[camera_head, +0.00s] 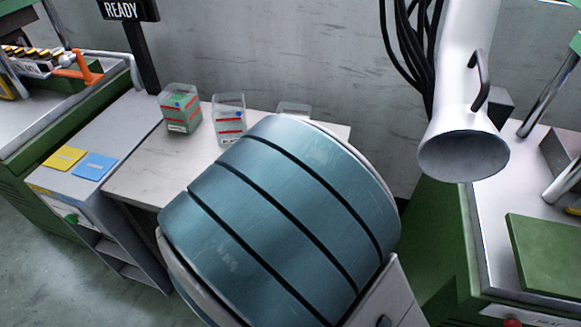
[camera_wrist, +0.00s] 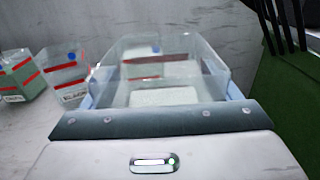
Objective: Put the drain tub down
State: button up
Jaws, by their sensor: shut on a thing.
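The drain tub is a clear, open-topped container with a red stripe (camera_wrist: 160,62). It fills the middle of the wrist view, in front of my gripper's dark crossbar. My gripper (camera_wrist: 164,96) is shut on it, with a pale blue finger along each side. In the head view only the tub's clear upper rim (camera_head: 294,107) shows, behind my teal arm link, near the table's back right. My arm hides the gripper and the rest of the tub there. I cannot tell whether the tub's base touches the table.
Two clear bins with red stripes stand on the pale table (camera_head: 135,180) left of the tub: one with green contents (camera_head: 181,110), one paler (camera_head: 229,118). A white extraction hood (camera_head: 463,150) hangs at right above a green machine. The table's front left is clear.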

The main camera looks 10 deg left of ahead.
jog(key=shift+f+b, duration=0.65)
jog(key=shift+f, duration=1.35)
jog(key=shift+f, duration=0.15)
jog(key=o, duration=1.1)
jog(key=shift+r, duration=0.2)
jog(key=s+p, duration=0.1)
jog(key=s, duration=1.1)
jog(key=shift+a, duration=0.45)
